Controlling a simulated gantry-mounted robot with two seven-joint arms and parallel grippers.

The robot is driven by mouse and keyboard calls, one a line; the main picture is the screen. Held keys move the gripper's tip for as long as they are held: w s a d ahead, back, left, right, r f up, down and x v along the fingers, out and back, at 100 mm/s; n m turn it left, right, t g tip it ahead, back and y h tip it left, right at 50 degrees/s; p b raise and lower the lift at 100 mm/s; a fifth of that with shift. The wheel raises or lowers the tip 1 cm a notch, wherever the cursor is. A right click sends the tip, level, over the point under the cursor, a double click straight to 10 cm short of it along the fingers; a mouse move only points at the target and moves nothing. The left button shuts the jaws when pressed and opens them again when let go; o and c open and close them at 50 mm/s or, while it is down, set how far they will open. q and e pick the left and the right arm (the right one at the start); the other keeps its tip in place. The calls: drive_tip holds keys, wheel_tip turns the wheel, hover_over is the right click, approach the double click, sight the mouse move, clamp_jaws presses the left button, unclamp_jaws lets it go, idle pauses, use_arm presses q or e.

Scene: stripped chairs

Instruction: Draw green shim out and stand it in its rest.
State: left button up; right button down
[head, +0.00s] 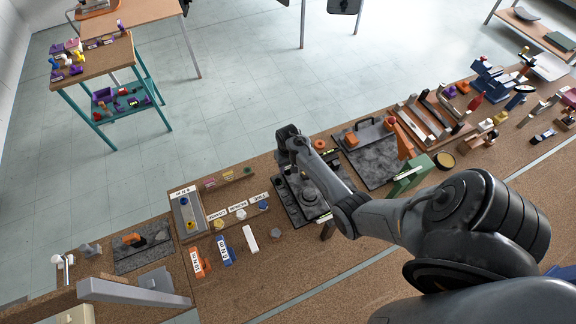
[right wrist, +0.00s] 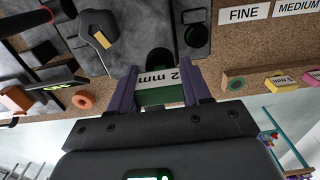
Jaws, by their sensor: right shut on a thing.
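The green shim (right wrist: 160,97), with a white "2 mm" label, sits between the purple fingers of my right gripper (right wrist: 164,88), which is shut on it. Behind it in the right wrist view are a dark round part (right wrist: 158,60) and a grey mat (right wrist: 128,30); I cannot tell whether the shim touches them. In the head view my right gripper (head: 284,160) is at the left edge of the dark mat (head: 291,205), and the shim is not clear there. My left gripper is not in view.
FINE (right wrist: 244,13) and MEDIUM labels lie near. An orange ring (head: 319,144) is right of the gripper. A grey mat with an orange part (head: 352,140) lies farther right. Bare bench (head: 285,262) shows in front.

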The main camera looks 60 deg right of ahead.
drive_tip(key=shift+r+p, duration=1.9)
drive_tip(key=shift+r, duration=0.05)
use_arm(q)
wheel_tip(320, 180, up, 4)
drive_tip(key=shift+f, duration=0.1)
